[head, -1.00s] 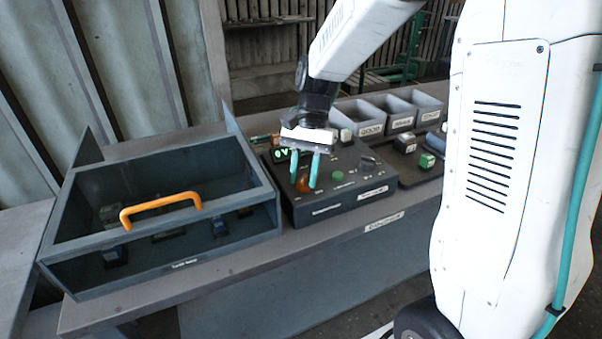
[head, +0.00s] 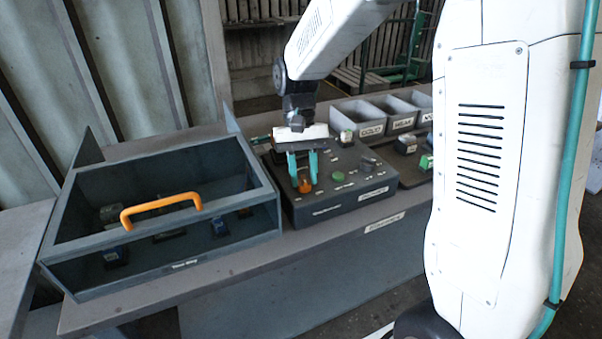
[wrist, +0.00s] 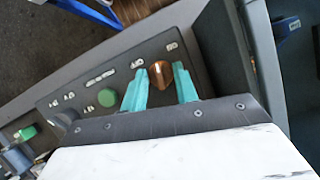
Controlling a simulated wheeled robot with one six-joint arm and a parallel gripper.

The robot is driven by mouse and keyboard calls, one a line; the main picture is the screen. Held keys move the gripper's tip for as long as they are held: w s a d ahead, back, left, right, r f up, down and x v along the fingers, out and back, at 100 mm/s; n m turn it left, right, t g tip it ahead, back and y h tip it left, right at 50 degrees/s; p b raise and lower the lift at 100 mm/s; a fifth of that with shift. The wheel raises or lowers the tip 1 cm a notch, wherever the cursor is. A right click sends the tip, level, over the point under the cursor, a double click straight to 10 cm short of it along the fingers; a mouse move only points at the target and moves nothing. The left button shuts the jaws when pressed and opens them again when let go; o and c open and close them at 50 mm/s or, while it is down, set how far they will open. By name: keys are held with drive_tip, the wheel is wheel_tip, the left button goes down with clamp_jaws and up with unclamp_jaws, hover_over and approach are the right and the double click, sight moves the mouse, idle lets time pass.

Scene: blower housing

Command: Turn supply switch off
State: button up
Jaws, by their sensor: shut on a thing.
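The supply switch appears to be the orange rotary knob (head: 305,187) at the front left of a dark control panel (head: 345,204). It also shows in the wrist view (wrist: 160,75), with a pale line across its top. My gripper (head: 303,183) points down at the panel with one teal finger on each side of the knob. In the wrist view, my gripper (wrist: 160,69) is shut on the knob. The panel's display is hidden behind my gripper in the head view.
A green button (head: 338,177) and a black knob (head: 368,164) sit right of the orange knob. A glass-topped case (head: 170,266) with an orange handle (head: 160,206) stands close on the left. Grey bins (head: 362,120) stand behind on the right.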

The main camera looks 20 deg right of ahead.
drive_tip(key=n+h, duration=0.1)
drive_tip(key=n, duration=0.2)
drive_tip(key=n+h, duration=0.1)
drive_tip(key=n, duration=0.1)
drive_tip(key=shift+w+a+n, duration=0.1)
drive_tip(key=shift+a+n, duration=0.05)
drive_tip(key=shift+n, duration=0.25)
drive_tip(key=n+h, duration=0.1)
drive_tip(key=n, duration=0.1)
drive_tip(key=n+t+h, duration=0.1)
drive_tip(key=n, duration=0.2)
drive_tip(key=shift+a+n, duration=0.15)
drive_tip(key=shift+n, duration=0.15)
drive_tip(key=o, duration=1)
drive_tip(key=shift+c, duration=0.2)
drive_tip(key=shift+r, duration=0.1)
drive_tip(key=v, duration=0.7)
drive_tip(key=shift+a+r, duration=0.15)
drive_tip(key=shift+r, duration=0.1)
